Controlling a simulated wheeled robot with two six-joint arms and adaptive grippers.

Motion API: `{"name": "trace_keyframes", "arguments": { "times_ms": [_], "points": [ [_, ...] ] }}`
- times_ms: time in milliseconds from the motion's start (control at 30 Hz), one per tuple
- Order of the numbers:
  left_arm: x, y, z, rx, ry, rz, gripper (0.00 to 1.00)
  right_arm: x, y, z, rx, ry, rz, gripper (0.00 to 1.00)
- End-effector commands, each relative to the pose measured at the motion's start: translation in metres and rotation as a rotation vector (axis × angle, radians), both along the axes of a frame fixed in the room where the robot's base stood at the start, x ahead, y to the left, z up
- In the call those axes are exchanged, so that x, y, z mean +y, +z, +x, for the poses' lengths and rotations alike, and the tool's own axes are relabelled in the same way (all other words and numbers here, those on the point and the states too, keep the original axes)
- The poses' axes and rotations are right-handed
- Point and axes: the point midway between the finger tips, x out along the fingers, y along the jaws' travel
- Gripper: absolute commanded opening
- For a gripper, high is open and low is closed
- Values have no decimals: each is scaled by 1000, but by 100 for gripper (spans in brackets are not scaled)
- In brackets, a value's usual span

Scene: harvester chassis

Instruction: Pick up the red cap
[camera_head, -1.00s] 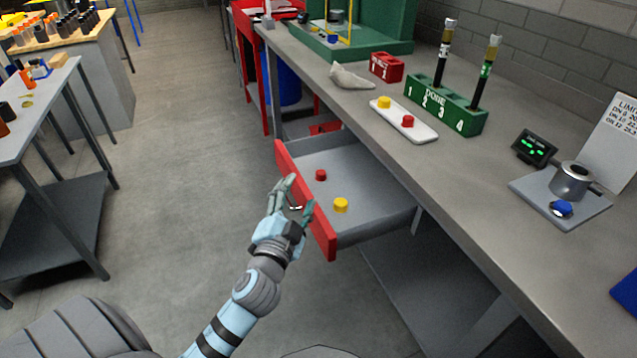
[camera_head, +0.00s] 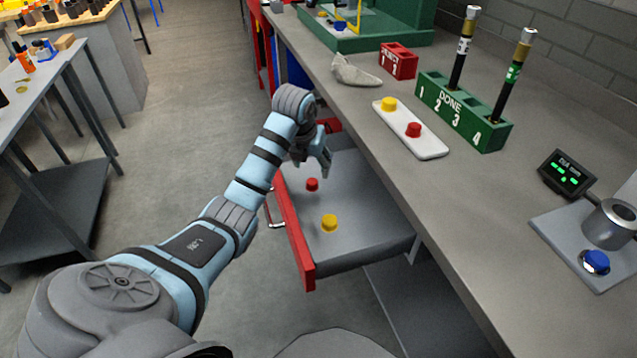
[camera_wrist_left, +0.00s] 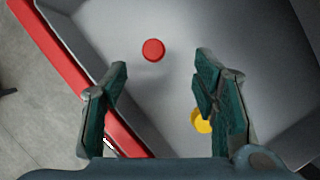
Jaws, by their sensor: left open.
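A red cap (camera_head: 312,185) lies on the floor of the open drawer (camera_head: 365,215), near its red front. A second red cap (camera_head: 413,130) sits on the white tray (camera_head: 425,145) on the bench. My left gripper (camera_head: 318,168) points down over the drawer, above and behind the drawer's red cap. In the left wrist view the red cap (camera_wrist_left: 153,50) lies ahead of the fingertips, between their lines. The left gripper (camera_wrist_left: 160,75) is open with nothing between its fingers. My right gripper is not in view.
A yellow cap (camera_head: 329,223) lies in the drawer nearer to me, partly behind a finger in the wrist view. Another yellow cap (camera_head: 389,104) is on the tray. The red drawer front (camera_head: 293,235) and the bench edge border the space.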

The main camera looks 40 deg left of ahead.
Motion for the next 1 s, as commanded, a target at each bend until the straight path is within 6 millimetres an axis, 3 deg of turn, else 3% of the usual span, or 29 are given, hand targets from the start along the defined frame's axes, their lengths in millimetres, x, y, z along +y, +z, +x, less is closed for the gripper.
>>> {"name": "trace_keyframes", "arguments": {
  "times_ms": [33,200,433,700,900,1000],
  "points": [
    [3,-17,3,3,2,-2,54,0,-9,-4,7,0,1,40],
    [7,-40,13,0,2,0,54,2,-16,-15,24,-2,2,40],
    [15,-80,28,-1,-2,-2,54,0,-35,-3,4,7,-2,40],
    [17,-85,33,-3,-4,-1,54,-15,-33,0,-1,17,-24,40],
    [16,-85,33,-3,-5,-1,24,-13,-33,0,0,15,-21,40],
    [16,-85,33,-3,-5,-1,21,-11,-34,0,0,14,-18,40]
  ]
}}
